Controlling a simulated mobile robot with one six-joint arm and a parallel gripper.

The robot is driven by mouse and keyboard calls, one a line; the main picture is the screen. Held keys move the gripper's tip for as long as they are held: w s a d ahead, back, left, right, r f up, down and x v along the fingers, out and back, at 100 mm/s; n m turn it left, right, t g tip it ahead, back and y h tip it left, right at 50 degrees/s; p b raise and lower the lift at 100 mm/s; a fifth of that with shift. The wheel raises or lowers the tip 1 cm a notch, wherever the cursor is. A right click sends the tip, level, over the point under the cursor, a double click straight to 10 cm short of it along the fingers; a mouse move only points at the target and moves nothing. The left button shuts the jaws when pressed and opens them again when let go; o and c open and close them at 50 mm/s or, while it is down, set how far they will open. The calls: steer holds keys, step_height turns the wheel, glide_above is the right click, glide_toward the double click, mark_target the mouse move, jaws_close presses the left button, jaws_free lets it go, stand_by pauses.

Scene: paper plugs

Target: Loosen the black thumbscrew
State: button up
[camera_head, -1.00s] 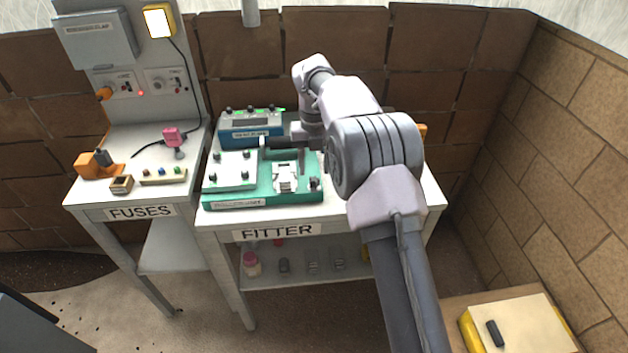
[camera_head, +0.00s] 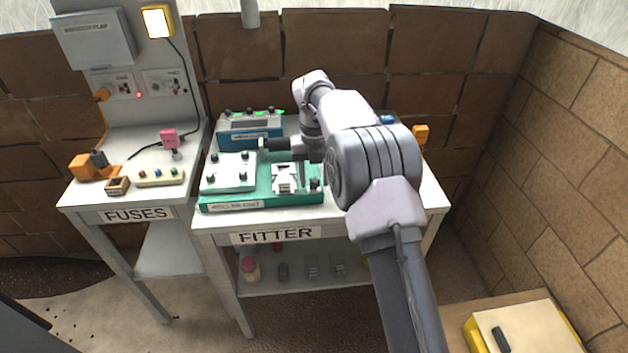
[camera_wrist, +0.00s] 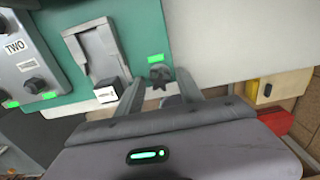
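The black thumbscrew (camera_wrist: 160,74) shows in the wrist view as a small dark lobed knob below a bright green marker, near the edge of the green fixture (camera_wrist: 70,108). In the head view the thumbscrew (camera_head: 315,184) is a dark spot at the right end of the fixture (camera_head: 275,199). My gripper (camera_wrist: 161,84) is open in the wrist view. Its two fingers reach toward the knob with a gap between them, and the knob sits between their tips. I cannot tell whether they touch it. In the head view my arm hides most of the gripper.
A grey metal clamp (camera_wrist: 98,52) stands just left of the thumbscrew. A pale plate with knobs (camera_head: 231,172) lies farther left on the fixture. A blue instrument box (camera_head: 250,132) stands behind. Bare white bench top (camera_wrist: 235,35) lies to the right.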

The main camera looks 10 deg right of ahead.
jaws_close()
